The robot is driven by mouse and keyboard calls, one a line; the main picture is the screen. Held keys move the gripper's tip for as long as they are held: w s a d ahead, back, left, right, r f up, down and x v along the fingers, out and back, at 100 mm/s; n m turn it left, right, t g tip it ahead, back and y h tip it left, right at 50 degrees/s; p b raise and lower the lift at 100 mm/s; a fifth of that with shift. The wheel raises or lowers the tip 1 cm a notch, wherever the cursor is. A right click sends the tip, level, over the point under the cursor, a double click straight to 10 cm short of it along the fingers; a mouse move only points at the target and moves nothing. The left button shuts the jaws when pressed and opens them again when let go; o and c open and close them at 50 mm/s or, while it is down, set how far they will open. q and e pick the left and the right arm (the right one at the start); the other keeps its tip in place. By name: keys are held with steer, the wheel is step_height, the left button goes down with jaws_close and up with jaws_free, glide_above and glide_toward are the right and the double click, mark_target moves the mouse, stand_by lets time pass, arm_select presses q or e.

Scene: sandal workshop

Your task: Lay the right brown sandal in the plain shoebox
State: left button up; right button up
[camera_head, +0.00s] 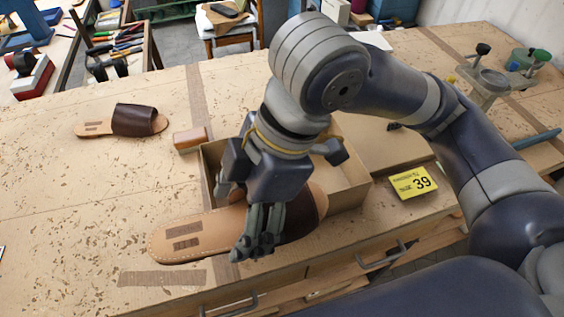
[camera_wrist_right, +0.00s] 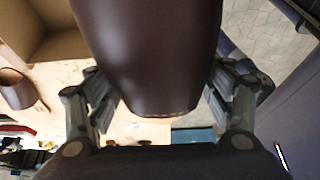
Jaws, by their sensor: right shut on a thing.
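A brown sandal (camera_head: 180,237) with a tan sole and dark strap is held in front of the open cardboard box (camera_head: 348,197), its heel to the left. My right gripper (camera_head: 258,242) is shut on it; in the right wrist view the dark strap (camera_wrist_right: 150,60) fills the space between the fingers. The sandal overlaps the box's front in the head view; I cannot tell whether they touch. The box interior looks empty where visible, partly hidden by my arm. A second brown sandal (camera_head: 135,121) lies at the back left of the bench. My left gripper is out of view.
A small tan block (camera_head: 190,138) stands by the box's left back corner. A yellow card marked 39 (camera_head: 413,183) is right of the box. A clamp-like fixture (camera_head: 490,80) stands at the far right. The bench's left side is mostly clear.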

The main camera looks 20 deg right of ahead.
steer(key=w+d, duration=0.2)
steer(key=w+d+p, duration=0.1)
steer(key=w+d, duration=0.1)
steer(key=d, duration=0.1)
steer(key=shift+w+d+f, duration=0.15)
steer(key=shift+w+d, duration=0.05)
steer(key=shift+w, duration=0.1)
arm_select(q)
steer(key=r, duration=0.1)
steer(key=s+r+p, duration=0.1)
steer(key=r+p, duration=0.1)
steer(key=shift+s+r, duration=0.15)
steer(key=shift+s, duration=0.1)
arm_select(e)
steer(key=w+d+f, duration=0.4)
steer(key=w+d, duration=0.1)
steer(key=shift+f, duration=0.25)
steer(key=shift+w+a+f, duration=0.1)
steer(key=shift+w+f, duration=0.05)
steer(key=shift+f, duration=0.1)
steer(key=shift+f, duration=0.35)
steer(key=o, duration=1.3)
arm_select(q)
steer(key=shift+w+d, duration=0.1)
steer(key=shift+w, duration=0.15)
